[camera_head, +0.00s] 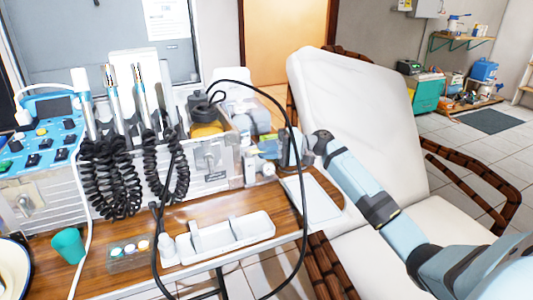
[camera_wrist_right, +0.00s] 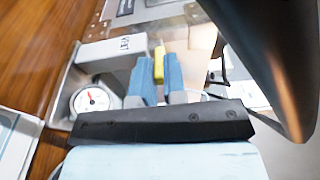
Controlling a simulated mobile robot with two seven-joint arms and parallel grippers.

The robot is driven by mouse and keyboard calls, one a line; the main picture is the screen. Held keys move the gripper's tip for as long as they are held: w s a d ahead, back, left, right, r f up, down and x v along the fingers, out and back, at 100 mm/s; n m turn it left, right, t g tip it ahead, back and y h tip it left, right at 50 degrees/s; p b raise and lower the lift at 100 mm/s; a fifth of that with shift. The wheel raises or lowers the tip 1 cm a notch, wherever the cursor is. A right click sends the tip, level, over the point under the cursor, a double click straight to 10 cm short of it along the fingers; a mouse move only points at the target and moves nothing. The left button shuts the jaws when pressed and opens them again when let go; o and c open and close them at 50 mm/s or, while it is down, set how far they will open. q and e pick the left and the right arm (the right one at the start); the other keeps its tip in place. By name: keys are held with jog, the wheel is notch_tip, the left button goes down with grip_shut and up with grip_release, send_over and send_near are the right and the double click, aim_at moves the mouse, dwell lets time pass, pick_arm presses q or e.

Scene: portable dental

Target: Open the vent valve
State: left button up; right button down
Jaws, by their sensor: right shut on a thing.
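The vent valve shows in the right wrist view as a small yellow lever (camera_wrist_right: 158,62) beside a grey block marked VENT (camera_wrist_right: 124,43). My right gripper (camera_wrist_right: 160,72) has its two blue fingers on either side of the lever and is shut on it. In the head view my right gripper (camera_head: 267,147) reaches in from the right to the right end of the metal dental unit (camera_head: 212,160). The lever is mostly hidden by the gripper there. My left gripper is out of view.
A round gauge (camera_wrist_right: 92,99) sits close to my right fingers. A black hose (camera_head: 303,215) loops in front of the unit near my right gripper. A white tray (camera_head: 225,240) and a teal cup (camera_head: 68,245) stand on the wooden table. The white dental chair (camera_head: 350,100) is behind my right arm.

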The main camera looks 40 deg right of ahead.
dwell(0.5)
jog(key=c, duration=1.2)
grip_release()
jog(key=shift+w, duration=0.1)
pick_arm(q)
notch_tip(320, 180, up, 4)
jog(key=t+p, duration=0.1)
jog(key=p, duration=0.1)
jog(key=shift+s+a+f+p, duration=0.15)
jog(key=shift+p, duration=0.25)
pick_arm(e)
jog(key=v, duration=1.3)
jog(key=shift+d, duration=0.45)
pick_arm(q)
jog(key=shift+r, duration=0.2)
pick_arm(e)
jog(key=shift+g, duration=0.3)
